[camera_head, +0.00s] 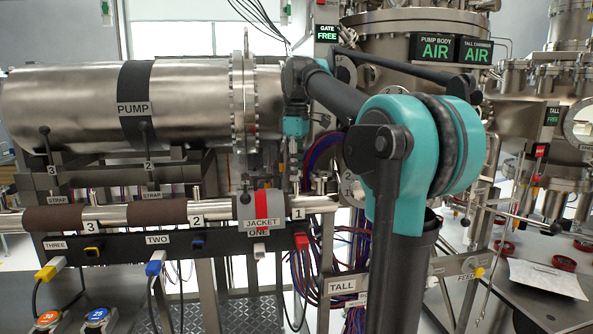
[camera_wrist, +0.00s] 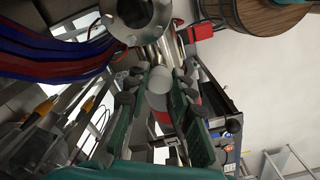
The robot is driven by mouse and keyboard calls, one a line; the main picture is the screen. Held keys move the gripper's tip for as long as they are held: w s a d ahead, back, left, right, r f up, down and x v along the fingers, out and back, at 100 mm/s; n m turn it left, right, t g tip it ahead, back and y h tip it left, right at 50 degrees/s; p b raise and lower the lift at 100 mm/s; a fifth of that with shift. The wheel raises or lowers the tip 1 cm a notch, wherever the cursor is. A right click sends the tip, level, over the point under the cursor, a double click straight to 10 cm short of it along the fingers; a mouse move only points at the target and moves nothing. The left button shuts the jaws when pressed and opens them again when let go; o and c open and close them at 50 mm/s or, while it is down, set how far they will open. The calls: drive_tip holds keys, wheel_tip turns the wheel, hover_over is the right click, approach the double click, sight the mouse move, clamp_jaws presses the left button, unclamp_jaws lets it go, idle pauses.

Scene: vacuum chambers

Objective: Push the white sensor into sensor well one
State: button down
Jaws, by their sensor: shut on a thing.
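My gripper (camera_wrist: 160,100) has its teal fingers closed on a pale, round-ended piece, the white sensor (camera_wrist: 158,82), in the wrist view. In the head view my gripper (camera_head: 294,172) hangs fingers down, just above the steel pipe near the label 1 (camera_head: 298,212). The sensor is too small to make out clearly there. The label 1 marks the spot of sensor well one on the pipe; its opening is not clear. I cannot tell whether the sensor touches the well.
The pump (camera_head: 135,105) lies behind. Below, the panel (camera_head: 120,247) carries yellow, blue, white and red plugs. Red and blue cables (camera_wrist: 60,58) run close to my gripper.

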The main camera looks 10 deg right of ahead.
drive_tip(key=c, duration=1.2)
unclamp_jaws()
drive_tip(key=shift+f, duration=0.1)
drive_tip(key=shift+r, duration=3.5)
